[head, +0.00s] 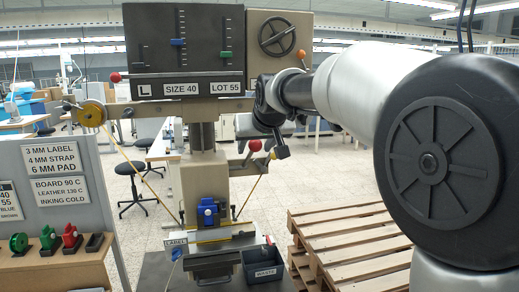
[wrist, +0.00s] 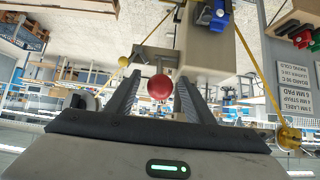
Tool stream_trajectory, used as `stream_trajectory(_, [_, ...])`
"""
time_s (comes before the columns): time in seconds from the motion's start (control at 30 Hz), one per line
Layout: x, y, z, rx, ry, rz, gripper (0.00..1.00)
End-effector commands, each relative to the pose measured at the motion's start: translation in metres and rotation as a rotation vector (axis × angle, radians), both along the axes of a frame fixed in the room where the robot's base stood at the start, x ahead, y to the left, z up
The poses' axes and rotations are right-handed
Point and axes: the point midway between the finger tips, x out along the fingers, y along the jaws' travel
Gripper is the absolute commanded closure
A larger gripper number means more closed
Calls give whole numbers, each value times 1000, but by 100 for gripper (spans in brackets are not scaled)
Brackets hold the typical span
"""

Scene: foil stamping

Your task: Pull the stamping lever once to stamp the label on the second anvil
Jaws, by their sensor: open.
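The stamping press (head: 203,180) stands in the middle of the head view. A lever with a red ball knob (head: 254,145) sticks out on its right side. My gripper (head: 272,146) is close to that knob. In the wrist view the red knob (wrist: 161,87) shows between the two spread fingers of my gripper (wrist: 157,80), with space visible on both sides; I cannot tell its exact depth. A blue block (head: 207,211) sits low on the press head. Below it is a dark anvil (head: 210,265), with a LABEL tag (head: 175,241) at the left. The stamped label itself is not clear.
A panel marked SIZE 40 and LOT 55 (head: 187,88) tops the press. A WASTE bin (head: 265,273) stands beside the anvil. Wooden pallets (head: 350,240) lie at right. A grey board and shelf with coloured pieces (head: 45,245) stand at left.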

Motion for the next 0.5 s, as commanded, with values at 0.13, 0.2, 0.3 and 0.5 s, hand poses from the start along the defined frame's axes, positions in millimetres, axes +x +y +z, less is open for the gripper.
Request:
stream_trajectory(0.13, [0,0,0,0,0,0,52])
stream_trajectory(0.2, [0,0,0,0,0,0,63])
stream_trajectory(0.3, [0,0,0,0,0,0,80])
stream_trajectory(0.5, [-1,0,-1,0,0,0,99])
